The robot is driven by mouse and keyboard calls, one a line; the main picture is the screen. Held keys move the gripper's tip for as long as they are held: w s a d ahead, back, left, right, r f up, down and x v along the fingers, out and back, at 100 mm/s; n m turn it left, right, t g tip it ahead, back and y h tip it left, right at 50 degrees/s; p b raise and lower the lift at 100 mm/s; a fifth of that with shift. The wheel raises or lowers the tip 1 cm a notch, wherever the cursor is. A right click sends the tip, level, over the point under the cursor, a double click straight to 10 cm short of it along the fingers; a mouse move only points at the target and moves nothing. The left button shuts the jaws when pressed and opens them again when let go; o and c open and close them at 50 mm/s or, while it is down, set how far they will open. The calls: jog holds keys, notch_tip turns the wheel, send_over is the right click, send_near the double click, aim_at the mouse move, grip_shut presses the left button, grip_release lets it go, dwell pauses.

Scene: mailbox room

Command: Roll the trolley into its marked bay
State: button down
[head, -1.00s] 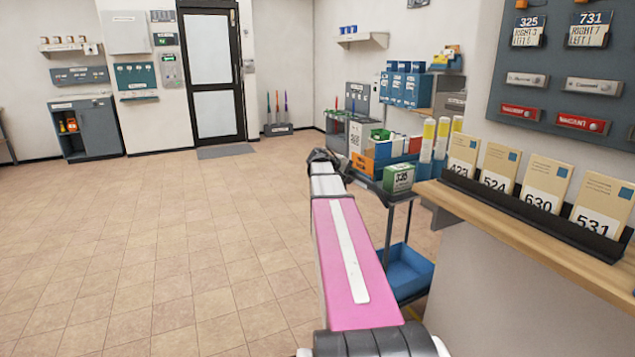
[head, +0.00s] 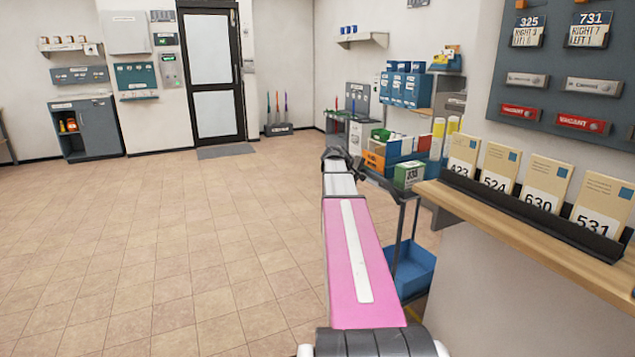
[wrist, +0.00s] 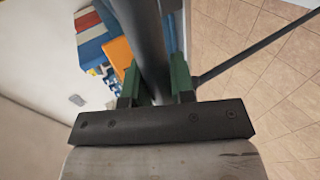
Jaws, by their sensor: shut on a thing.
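The trolley shows in the head view as a dark frame with an upright post (head: 403,235) and a blue lower tray (head: 414,270). It stands beyond my pink arm, close to the left side of the wooden counter. A green and white box (head: 408,176) appears to sit on its top. My gripper (wrist: 157,85) is shut on the trolley's dark handle bar (wrist: 146,40), which runs between its green finger pads in the wrist view. In the head view my arm hides part of the trolley. A small yellow patch (head: 416,309) shows on the floor below the tray; whether it marks the bay, I cannot tell.
The counter (head: 530,235) with numbered envelopes stands close on the right. Shelves and blue boxes (head: 405,90) line the wall behind the trolley. A glass door (head: 213,75) is at the back. The tiled floor (head: 150,240) to the left is clear.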

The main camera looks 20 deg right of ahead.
aim_at(383, 165)
jog(key=shift+w+d, duration=0.2)
jog(key=shift+d, duration=1.65)
jog(key=shift+w+d, duration=0.2)
jog(key=shift+d, duration=1.65)
jog(key=shift+w+d, duration=0.2)
jog(key=shift+d, duration=1.65)
jog(key=shift+w+d, duration=0.3)
jog(key=shift+d, duration=2.35)
jog(key=shift+w+d, duration=0.25)
jog(key=shift+d, duration=2.4)
jog(key=shift+w+d, duration=0.3)
jog(key=shift+d, duration=2.45)
jog(key=shift+w+d, duration=0.2)
jog(key=shift+d, duration=1.4)
jog(key=shift+a, duration=0.1)
jog(key=c, duration=0.8)
grip_release()
